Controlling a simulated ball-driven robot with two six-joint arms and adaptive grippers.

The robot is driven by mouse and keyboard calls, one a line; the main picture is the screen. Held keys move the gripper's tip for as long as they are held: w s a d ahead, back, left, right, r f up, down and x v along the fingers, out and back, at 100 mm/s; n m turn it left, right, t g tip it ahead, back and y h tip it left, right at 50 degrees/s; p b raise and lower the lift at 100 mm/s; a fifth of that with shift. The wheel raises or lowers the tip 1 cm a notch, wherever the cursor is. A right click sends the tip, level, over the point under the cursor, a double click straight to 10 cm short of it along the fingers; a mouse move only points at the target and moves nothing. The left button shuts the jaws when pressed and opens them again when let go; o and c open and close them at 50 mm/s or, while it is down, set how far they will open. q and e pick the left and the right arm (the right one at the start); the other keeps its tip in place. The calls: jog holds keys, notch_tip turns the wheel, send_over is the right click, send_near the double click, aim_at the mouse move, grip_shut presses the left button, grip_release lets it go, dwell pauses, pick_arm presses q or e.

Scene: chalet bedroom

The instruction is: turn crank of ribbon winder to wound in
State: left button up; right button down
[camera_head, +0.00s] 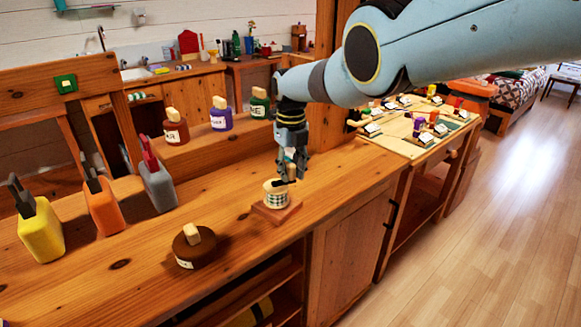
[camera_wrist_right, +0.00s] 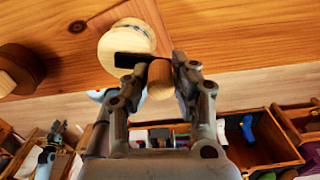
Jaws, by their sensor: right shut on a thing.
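The ribbon winder (camera_head: 275,197) stands on the wooden counter near its front edge, a pale spool with a checked ribbon on a square reddish base (camera_head: 279,213). My right gripper (camera_head: 291,172) comes down from above at the winder's top. In the right wrist view the spool (camera_wrist_right: 121,40) has a dark crank arm (camera_wrist_right: 127,60) that leads to a wooden crank knob (camera_wrist_right: 160,82). The fingers of my right gripper (camera_wrist_right: 161,72) are shut on this knob, one on each side. My left gripper is in neither view.
A brown round pot (camera_head: 194,248) stands left of the winder. Yellow (camera_head: 39,236), orange (camera_head: 103,208) and grey (camera_head: 158,188) containers line the counter's left side. Labelled jars stand on a raised shelf behind. The counter around the winder is clear.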

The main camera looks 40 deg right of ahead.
dwell(0.3)
jog(key=c, duration=1.1)
grip_release()
jog(key=shift+w+r, duration=0.1)
jog(key=shift+r, duration=0.8)
notch_tip(320, 180, up, 10)
jog(key=shift+r, duration=0.1)
